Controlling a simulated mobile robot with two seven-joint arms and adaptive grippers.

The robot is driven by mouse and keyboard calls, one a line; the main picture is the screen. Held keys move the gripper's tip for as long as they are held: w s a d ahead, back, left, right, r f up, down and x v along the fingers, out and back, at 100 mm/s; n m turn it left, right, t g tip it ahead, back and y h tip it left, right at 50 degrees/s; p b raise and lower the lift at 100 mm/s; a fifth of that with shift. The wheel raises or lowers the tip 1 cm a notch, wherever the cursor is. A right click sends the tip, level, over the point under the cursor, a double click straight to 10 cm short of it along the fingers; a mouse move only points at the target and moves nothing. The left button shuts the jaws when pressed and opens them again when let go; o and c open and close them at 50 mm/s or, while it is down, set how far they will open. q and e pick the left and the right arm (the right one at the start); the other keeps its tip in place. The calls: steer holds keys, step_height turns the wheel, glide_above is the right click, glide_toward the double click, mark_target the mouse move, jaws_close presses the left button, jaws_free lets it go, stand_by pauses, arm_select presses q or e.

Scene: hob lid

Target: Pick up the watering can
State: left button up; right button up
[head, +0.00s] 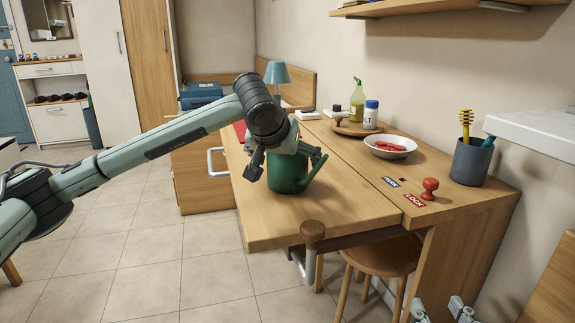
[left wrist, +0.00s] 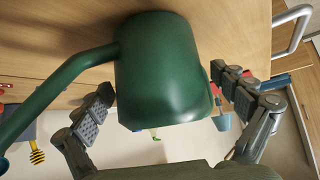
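The green watering can (head: 288,178) stands upright on the wooden table, its spout pointing right in the head view. My left gripper (head: 285,165) is at the can from above and behind, covering its top. In the left wrist view the can (left wrist: 160,65) fills the middle, with its long spout at the left. There my left gripper (left wrist: 162,88) is open, one finger on each side of the can's body. I cannot tell whether either finger touches it. My right gripper (head: 440,311) shows only its fingertips at the bottom edge of the head view, spread apart and empty.
The table (head: 345,212) carries a white bowl (head: 390,146), a red stamp (head: 429,189), a dark cup with utensils (head: 472,160) and a tray with bottles (head: 345,126). A stool (head: 385,257) stands under the front edge. The tabletop right of the can is clear.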

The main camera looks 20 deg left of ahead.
arm_select(q)
steer(key=c, duration=1.4)
steer(key=shift+r, duration=0.1)
steer(key=shift+c, duration=0.2)
